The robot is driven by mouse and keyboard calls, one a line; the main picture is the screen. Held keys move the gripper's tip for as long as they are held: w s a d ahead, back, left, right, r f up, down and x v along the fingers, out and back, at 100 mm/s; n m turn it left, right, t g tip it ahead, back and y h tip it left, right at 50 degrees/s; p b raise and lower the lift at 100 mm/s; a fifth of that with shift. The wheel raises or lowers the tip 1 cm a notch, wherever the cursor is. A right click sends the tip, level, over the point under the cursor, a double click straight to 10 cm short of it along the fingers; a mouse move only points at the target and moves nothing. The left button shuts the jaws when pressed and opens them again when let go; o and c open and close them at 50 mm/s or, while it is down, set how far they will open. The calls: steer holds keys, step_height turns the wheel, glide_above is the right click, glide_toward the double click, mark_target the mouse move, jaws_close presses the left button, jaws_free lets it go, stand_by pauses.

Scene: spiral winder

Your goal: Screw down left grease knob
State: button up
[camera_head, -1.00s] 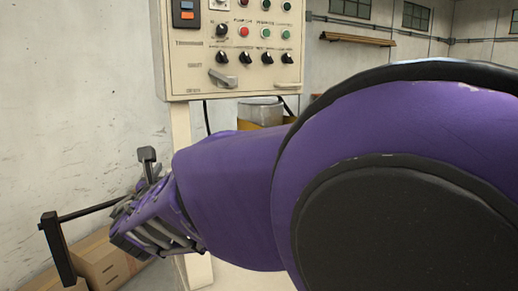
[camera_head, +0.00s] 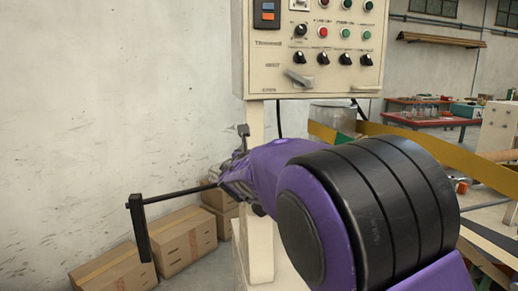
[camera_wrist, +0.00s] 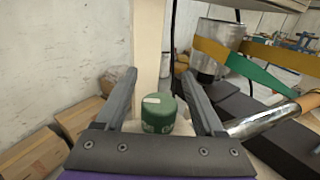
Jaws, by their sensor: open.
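In the wrist view a green cylindrical knob (camera_wrist: 158,114) stands upright, with a pale patch on its top and lettering low on its side; I take it as the left grease knob. My gripper (camera_wrist: 158,76) is open, with one finger to each side of the knob and a visible gap on both sides. The fingertips reach past the knob's top in the picture. The knob's lower end is hidden by the gripper's base plate. In the head view my gripper (camera_head: 238,165) shows only in part beyond my purple arm, and the knob is not visible.
A cream post (camera_head: 261,190) carries the control panel (camera_head: 310,70) above my gripper. A metal pot (camera_wrist: 216,45) with yellow and green bands and a shiny roller (camera_wrist: 262,122) lie to the right. Cardboard boxes (camera_head: 180,240) stand on the floor at left.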

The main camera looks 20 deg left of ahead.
jaws_close()
